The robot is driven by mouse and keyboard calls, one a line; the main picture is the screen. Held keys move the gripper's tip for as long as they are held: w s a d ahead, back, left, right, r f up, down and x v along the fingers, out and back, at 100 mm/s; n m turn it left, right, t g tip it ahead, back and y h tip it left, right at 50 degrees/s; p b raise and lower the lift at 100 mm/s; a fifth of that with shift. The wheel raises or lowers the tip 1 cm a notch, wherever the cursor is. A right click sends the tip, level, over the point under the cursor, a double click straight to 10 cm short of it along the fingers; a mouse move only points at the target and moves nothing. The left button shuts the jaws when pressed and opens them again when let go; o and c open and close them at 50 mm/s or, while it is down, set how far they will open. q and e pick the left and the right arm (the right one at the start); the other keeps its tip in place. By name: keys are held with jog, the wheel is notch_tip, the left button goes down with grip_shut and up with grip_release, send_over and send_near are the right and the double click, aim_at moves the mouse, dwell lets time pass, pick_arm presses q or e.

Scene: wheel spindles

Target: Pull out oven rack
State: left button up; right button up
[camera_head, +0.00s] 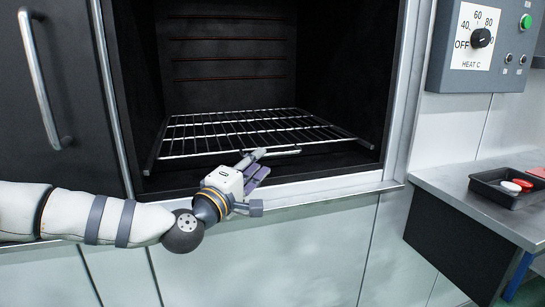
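The oven rack (236,128) is a silver wire grid lying level inside the open, dark oven (230,62). A short bar stands out at the middle of its front edge, just right of my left fingertips. My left gripper (262,163) is in front of the rack, over the oven's front sill. Its fingers point toward the rack's front and are apart, with nothing visible between them. Whether the upper finger touches the rack's front bar cannot be told from this angle. My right gripper is not in view.
The oven door with a curved handle (40,85) stands at the left. A metal side table (455,180) at the right holds a black tray (483,187) with red and white pieces. A control box (440,50) with a dial hangs above it. Space in front of the oven is clear.

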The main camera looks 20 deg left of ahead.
aim_at(268, 155)
pick_arm(q)
jog(key=x, duration=0.5)
jog(key=shift+w, duration=0.15)
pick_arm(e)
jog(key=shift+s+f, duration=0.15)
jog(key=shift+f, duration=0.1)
pick_arm(q)
jog(key=shift+c, duration=0.3)
grip_shut()
jog(key=shift+d+f, duration=0.1)
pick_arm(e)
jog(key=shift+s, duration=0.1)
